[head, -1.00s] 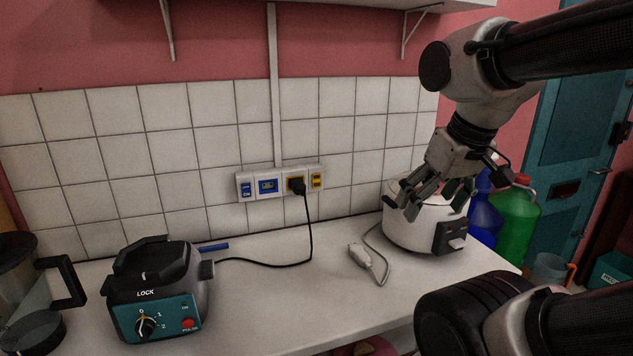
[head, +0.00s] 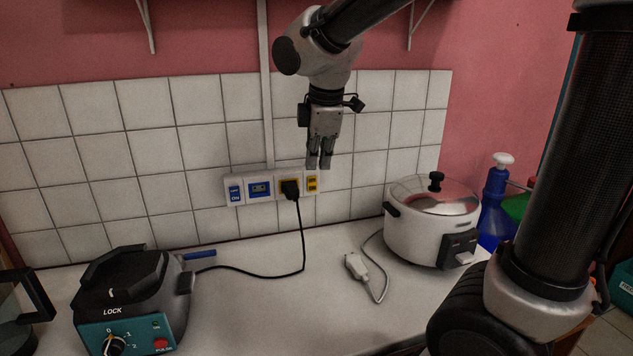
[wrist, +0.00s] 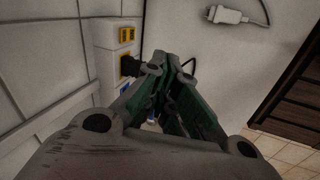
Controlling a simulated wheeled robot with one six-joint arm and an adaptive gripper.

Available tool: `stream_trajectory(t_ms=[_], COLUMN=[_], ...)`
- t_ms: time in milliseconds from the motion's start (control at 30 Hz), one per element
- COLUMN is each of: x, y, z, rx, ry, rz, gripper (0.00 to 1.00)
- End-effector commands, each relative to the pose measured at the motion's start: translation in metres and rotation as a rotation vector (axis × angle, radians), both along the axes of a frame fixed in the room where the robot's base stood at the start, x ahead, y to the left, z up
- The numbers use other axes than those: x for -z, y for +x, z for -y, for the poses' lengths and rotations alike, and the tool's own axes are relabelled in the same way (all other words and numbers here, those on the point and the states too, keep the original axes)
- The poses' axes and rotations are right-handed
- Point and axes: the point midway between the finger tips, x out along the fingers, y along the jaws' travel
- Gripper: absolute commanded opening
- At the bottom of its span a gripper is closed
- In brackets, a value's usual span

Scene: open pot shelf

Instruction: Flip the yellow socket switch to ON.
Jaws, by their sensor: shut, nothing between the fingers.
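The yellow socket switch (head: 312,183) is at the right end of the white wall socket panel. It also shows in the wrist view (wrist: 126,35), near the top left. Beside it is the yellow socket (head: 290,189), with a black plug in it. My gripper (head: 318,167) is shut and empty, pointing down. In the head view its fingertips appear just above the yellow switch; I cannot tell whether they touch the panel. The switch's ON or OFF position is too small to read.
A blue switch (head: 235,192) and blue socket (head: 259,189) share the panel. A black cord runs from the plug along the counter (head: 260,300). A rice cooker (head: 425,225) stands at right, a loose white plug (head: 355,266) before it.

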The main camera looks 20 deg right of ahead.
Motion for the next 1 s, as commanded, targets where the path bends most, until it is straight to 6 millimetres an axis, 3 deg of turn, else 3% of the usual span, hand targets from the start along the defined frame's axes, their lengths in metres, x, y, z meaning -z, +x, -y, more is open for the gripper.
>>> stream_trajectory(t_ms=[200, 633, 767, 1000], x=[-0.001, 0.003, 0.019, 0.067], y=[0.002, 0.004, 0.009, 0.024], z=[0.0, 0.001, 0.001, 0.001], rx=[-0.131, -0.136, -0.136, -0.135], ry=[-0.042, -0.044, -0.045, -0.045], rz=[0.011, 0.01, 0.009, 0.006], gripper=[0.0, 0.0, 0.0, 0.0])
